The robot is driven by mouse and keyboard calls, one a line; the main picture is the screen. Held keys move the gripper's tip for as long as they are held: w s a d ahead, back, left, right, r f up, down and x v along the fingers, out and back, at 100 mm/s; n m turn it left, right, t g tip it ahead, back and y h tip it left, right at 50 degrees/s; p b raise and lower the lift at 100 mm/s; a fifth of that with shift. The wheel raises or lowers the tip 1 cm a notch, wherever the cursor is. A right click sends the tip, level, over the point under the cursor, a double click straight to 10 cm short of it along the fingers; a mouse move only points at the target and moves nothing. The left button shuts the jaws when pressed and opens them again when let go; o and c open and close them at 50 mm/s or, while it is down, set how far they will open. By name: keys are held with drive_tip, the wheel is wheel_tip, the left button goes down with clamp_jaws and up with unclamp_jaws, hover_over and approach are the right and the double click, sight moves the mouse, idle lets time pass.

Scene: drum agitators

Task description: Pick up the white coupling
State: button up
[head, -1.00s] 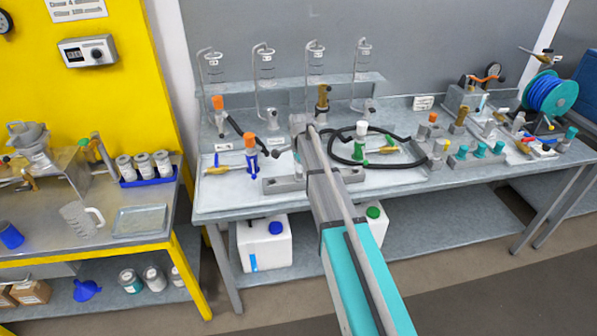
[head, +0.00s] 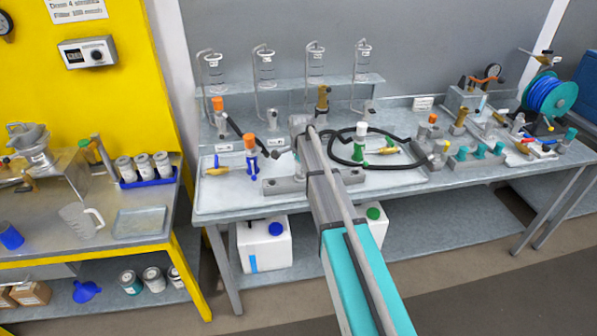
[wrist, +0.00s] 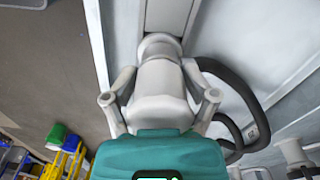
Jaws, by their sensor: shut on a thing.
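My gripper (wrist: 160,72) shows in the wrist view with its two jointed fingers closed in. A pale, whitish round piece (wrist: 160,45) sits between and just beyond the fingertips; I take it to be the white coupling, held in the jaws. Its lower part is hidden by the gripper body.
A black hose (wrist: 240,90) loops close to the right of my gripper. Glass cylinders stand behind.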

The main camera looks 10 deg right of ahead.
drive_tip(key=shift+r, duration=0.1)
wheel_tip(320, 180, up, 3)
drive_tip(key=p, duration=0.3)
drive_tip(key=s+d+r+p, duration=0.3)
drive_tip(key=s+r+p, duration=0.6)
drive_tip(key=s, duration=0.4)
drive_tip(key=shift+s+d+r+p, duration=0.25)
drive_tip(key=shift+s+r+p, duration=0.1)
drive_tip(key=shift+p, duration=0.15)
drive_tip(key=shift+w, duration=0.1)
drive_tip(key=shift+r, duration=0.15)
